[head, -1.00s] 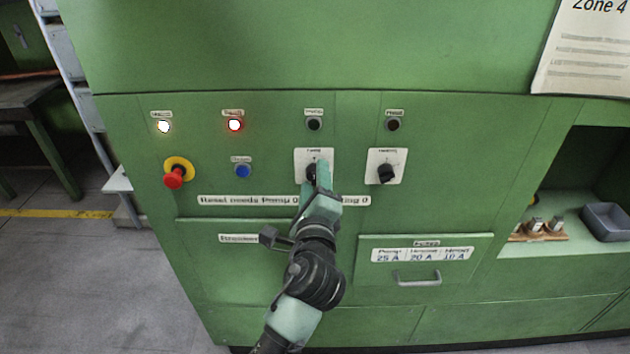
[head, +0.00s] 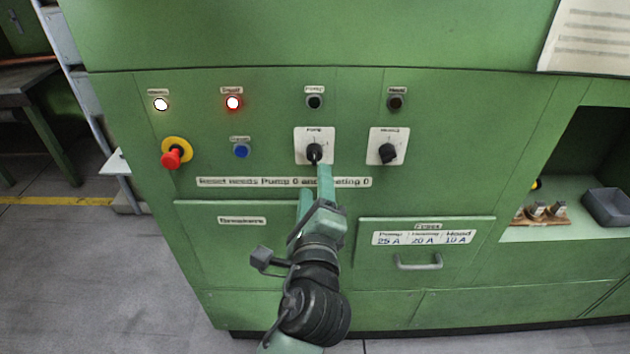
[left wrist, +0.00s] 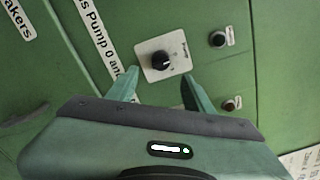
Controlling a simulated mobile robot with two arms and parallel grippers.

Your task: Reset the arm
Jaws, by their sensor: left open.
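My left gripper (head: 314,180) is open and empty in front of the green panel, just below the pump switch. The pump switch is a black rotary knob (head: 314,153) on a white plate, and its pointer looks about upright in the head view. In the left wrist view the knob (left wrist: 161,61) lies beyond the two open fingers (left wrist: 160,82), apart from them. The heating switch (head: 388,153) sits to the right with its knob tilted. A blue button (head: 242,151) is to the left. My right gripper is not in view.
A white lamp (head: 161,104) and a red lamp (head: 233,103) are lit; two dark lamps are beside them. A red emergency stop (head: 171,158) sits at left. A label (head: 230,182) mentions Pump 0. A drawer handle (head: 419,262) protrudes lower right. A grey bin (head: 608,207) stands in the recess.

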